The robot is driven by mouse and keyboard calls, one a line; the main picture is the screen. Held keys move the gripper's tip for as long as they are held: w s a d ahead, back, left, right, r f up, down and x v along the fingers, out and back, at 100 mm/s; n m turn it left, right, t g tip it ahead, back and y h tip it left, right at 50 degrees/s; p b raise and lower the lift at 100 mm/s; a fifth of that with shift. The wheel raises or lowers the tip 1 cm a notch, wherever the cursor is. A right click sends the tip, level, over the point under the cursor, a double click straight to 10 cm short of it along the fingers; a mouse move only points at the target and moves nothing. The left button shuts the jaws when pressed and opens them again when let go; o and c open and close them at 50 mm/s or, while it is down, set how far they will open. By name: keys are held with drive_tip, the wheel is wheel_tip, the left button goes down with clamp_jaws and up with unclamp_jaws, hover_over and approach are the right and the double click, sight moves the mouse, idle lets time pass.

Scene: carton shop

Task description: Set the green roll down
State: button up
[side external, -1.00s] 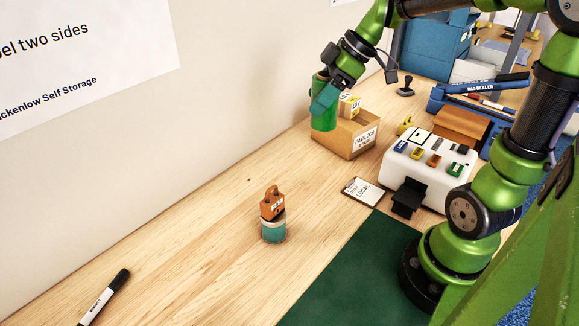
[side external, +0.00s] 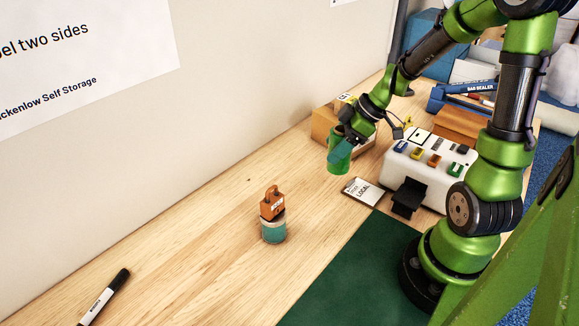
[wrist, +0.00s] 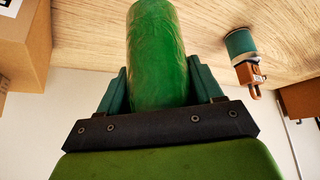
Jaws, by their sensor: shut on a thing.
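The green roll (side external: 339,163) is held upright in my gripper (side external: 341,146), in front of the cardboard box in the side view. In the wrist view the green roll (wrist: 160,55) stands between the two fingers of my gripper (wrist: 161,90), which are shut on its sides. The roll's lower end is close to the wooden table (side external: 225,190). I cannot tell whether it touches the wood.
A cardboard box (side external: 325,128) stands behind the roll. A card marked LOCAL (side external: 363,191) and a white tape machine (side external: 425,172) lie to the right. An orange padlock (side external: 272,207) sits on a teal roll (side external: 273,231) to the left. Bare wood lies between them.

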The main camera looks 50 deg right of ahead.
drive_tip(key=shift+f, duration=2.55)
drive_tip(key=shift+f, duration=0.2)
drive_tip(key=shift+f, duration=0.1)
drive_tip(key=o, duration=1.2)
drive_tip(key=shift+o, duration=0.2)
